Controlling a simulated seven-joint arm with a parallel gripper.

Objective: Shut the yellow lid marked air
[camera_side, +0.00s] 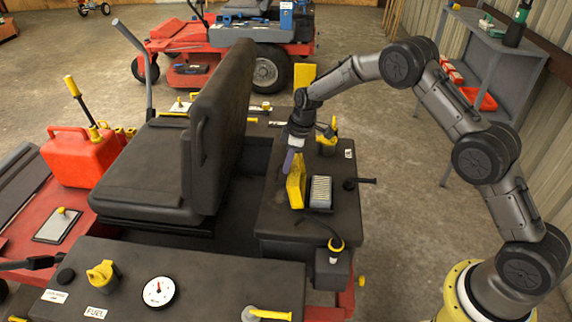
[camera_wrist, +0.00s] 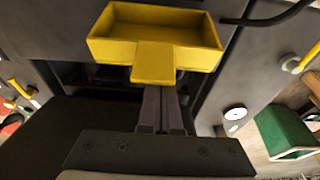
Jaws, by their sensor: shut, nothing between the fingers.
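The yellow lid (camera_side: 295,183) stands raised on its edge on the dark engine deck, just left of the pale pleated filter (camera_side: 320,192), which is uncovered. In the wrist view the lid (camera_wrist: 155,45) is a shallow hollow box with a tab pointing toward my fingers. My gripper (camera_side: 287,168) is shut and empty, pointing down at the lid's left side. In the wrist view its fingertips (camera_wrist: 164,88) lie just below the tab; I cannot tell whether they touch it. No "air" marking is readable on the lid.
The black seat (camera_side: 215,125) rises close to the left of my gripper. A yellow cap (camera_side: 327,138) stands behind the filter and a black lever (camera_side: 358,183) to its right. Open floor lies right of the deck.

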